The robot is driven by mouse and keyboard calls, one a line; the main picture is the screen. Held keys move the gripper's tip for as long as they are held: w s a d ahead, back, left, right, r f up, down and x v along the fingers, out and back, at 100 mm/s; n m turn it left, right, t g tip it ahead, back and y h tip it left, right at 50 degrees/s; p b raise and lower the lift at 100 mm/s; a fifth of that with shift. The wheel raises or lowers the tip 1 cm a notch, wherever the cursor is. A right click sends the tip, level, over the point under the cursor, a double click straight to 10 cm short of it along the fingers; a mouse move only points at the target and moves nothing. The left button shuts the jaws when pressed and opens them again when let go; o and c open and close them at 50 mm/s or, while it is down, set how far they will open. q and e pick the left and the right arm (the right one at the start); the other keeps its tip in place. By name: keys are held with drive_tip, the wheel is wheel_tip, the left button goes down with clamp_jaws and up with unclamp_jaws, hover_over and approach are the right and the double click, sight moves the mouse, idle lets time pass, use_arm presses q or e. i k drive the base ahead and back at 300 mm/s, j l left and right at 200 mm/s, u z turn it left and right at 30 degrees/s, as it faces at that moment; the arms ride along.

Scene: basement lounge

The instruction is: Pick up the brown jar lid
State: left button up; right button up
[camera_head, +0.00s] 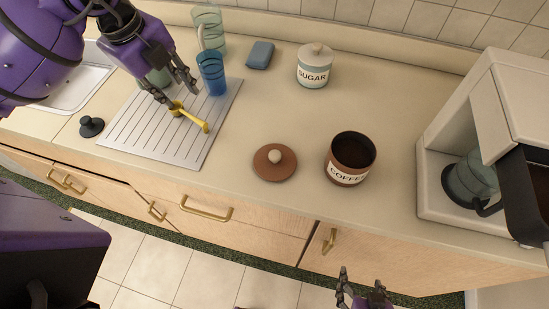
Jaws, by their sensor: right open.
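The brown jar lid (268,172), a flat round disc with a pale knob, lies on the counter near its front edge. The open brown coffee jar (348,176), with a "COFFEE" label and dark contents, stands just right of it, apart from the lid. My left gripper (180,98) is over the white drainboard, close to a yellow utensil; whether it grips anything is unclear. My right gripper (359,289) is open and empty at the bottom of the view, in front of the counter, below and right of the lid.
A lidded sugar jar (314,72) and a blue sponge (260,55) stand farther back. A coffee machine (447,125) blocks the right. Counter around the lid is clear.

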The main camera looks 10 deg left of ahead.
sight(273, 162)
drive_tip(key=k+l, duration=0.1)
drive_tip(key=l, duration=0.3)
drive_tip(key=k+l, duration=0.1)
drive_tip(key=l, duration=0.3)
drive_tip(key=k+l, duration=0.1)
drive_tip(key=l, duration=0.3)
